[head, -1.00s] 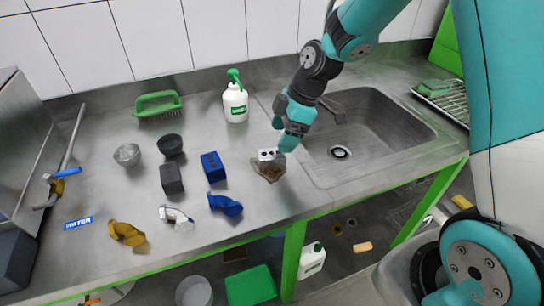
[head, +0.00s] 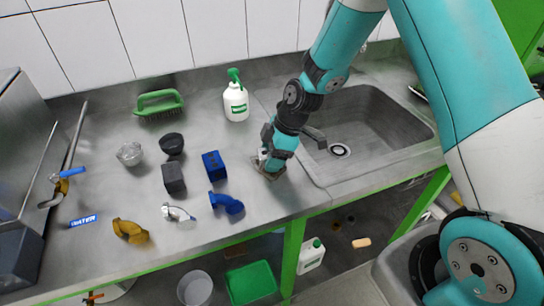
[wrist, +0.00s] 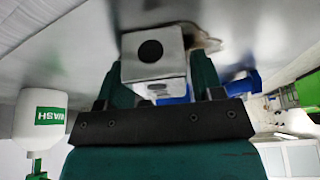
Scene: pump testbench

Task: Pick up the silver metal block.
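The silver metal block (wrist: 155,58) is a small box with a dark round hole in its face. In the wrist view it sits between the two teal fingers of my gripper (wrist: 160,75). The left finger is right beside the block, and a thin gap shows at the right finger, so the gripper looks open around it. Contact on the left side is hard to see. In the head view my gripper (head: 270,170) is low at the counter, left of the sink, and hides most of the block. A brownish flat piece (head: 272,175) lies under it.
A blue block (head: 213,164), a blue pipe piece (head: 227,203) and a dark block (head: 173,178) lie to the left. A white spray bottle (head: 236,102) stands behind. The sink (head: 380,125) is on the right. The counter's green front edge (head: 330,204) is close.

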